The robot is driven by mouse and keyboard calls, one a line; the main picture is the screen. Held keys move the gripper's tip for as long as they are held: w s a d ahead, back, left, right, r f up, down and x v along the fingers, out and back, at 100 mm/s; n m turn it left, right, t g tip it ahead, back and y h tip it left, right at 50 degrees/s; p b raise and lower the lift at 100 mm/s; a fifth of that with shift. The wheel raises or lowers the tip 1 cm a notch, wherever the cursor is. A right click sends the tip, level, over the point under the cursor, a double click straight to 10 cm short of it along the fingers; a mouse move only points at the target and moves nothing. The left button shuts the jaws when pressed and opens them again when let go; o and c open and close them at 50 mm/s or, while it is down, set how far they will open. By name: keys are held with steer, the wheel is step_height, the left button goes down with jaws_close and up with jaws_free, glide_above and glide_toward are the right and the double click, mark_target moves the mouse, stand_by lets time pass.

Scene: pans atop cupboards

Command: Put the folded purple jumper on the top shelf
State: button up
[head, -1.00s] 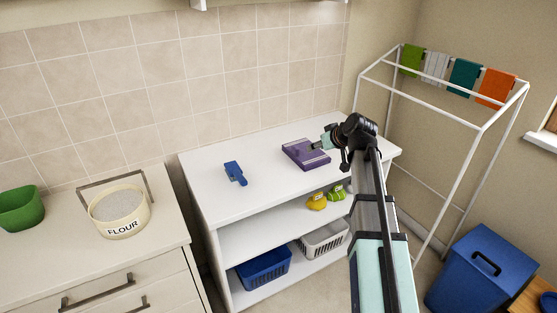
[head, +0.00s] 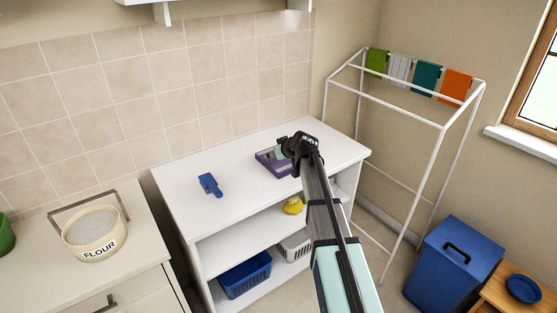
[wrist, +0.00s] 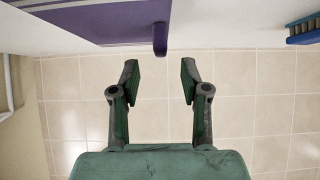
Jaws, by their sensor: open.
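The folded purple jumper (head: 267,164) lies flat on the white top of the shelf unit, with a pale band across it. My gripper (head: 282,153) is low at its rear right part in the head view, and my arm hides some of it. In the wrist view the jumper (wrist: 110,30) fills the upper left, with a purple edge or tab just beyond the fingertips. My gripper (wrist: 160,78) is open there, with nothing between its fingers. A white wall shelf (head: 140,2) shows only in part at the top of the head view.
A blue brush-like object (head: 209,184) lies left of the jumper. Yellow items (head: 293,205) and a blue basket (head: 245,275) are below. A white drying rack (head: 440,125) stands close on the right. The tiled wall (head: 180,90) is behind. The unit's front left top is clear.

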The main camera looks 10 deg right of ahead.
steer(key=shift+p+x, duration=1.3)
steer(key=shift+x, duration=1.1)
steer(key=shift+w+a+f, duration=0.1)
steer(key=shift+f, duration=0.15)
jaws_close()
